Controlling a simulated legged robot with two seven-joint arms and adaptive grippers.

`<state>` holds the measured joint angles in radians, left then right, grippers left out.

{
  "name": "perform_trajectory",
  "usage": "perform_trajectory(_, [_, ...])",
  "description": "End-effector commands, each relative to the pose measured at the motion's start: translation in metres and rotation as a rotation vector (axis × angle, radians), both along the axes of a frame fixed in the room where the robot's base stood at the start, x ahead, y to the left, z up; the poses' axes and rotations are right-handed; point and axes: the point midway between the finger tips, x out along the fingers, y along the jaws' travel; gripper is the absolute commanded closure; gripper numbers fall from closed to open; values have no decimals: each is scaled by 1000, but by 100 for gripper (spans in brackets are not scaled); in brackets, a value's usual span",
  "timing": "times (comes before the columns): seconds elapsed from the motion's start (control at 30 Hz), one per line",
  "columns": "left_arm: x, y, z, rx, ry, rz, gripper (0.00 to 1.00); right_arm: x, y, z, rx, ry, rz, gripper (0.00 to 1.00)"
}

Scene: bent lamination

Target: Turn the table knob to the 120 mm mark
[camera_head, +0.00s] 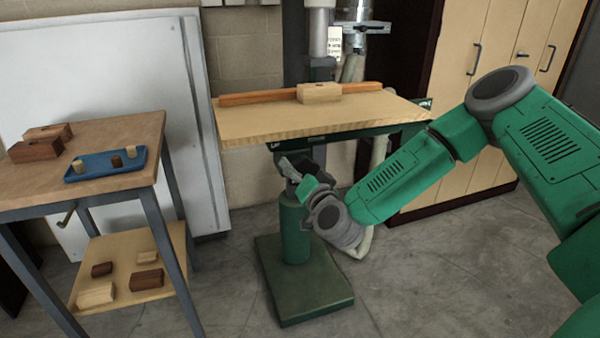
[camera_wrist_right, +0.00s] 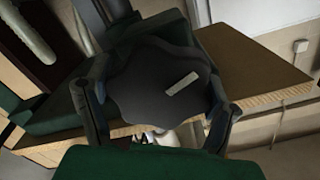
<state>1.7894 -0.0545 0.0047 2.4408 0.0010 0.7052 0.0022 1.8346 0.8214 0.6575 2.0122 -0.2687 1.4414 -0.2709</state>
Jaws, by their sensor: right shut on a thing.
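The machine table (camera_head: 290,118) is a light wooden top on a green column (camera_head: 294,228), with an orange fence (camera_head: 250,98) and a wooden block (camera_head: 319,92) on it. My right gripper (camera_head: 290,168) is below the table's front edge, at the column. In the right wrist view the dark, lobed table knob (camera_wrist_right: 150,85) with a pale bar mark (camera_wrist_right: 182,83) sits between the two fingers of my right gripper (camera_wrist_right: 160,115), which is shut on it. The 120 mm mark cannot be made out. My left gripper is not in view.
A wooden side table (camera_head: 100,187) at the left carries a blue tray (camera_head: 85,177) with small blocks, plus brown blocks. Its lower shelf (camera_head: 165,300) holds several blocks. Wooden cabinets (camera_head: 485,50) stand behind at the right. The floor (camera_head: 440,270) in front is clear.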

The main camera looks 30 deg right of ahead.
Motion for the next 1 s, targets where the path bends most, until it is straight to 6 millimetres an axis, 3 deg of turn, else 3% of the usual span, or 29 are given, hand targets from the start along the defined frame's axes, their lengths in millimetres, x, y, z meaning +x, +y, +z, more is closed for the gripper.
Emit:
perform_trajectory(0.7, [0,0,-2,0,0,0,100,1,-3,9,86,-41,-9,52])
perform_trajectory(0.73, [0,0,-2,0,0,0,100,2,-3,9,86,-41,-9,16])
perform_trajectory(0.77, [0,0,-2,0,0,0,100,2,-3,9,86,-42,-9,8])
perform_trajectory(1.0, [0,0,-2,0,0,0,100,2,-2,4,85,-31,-5,8])
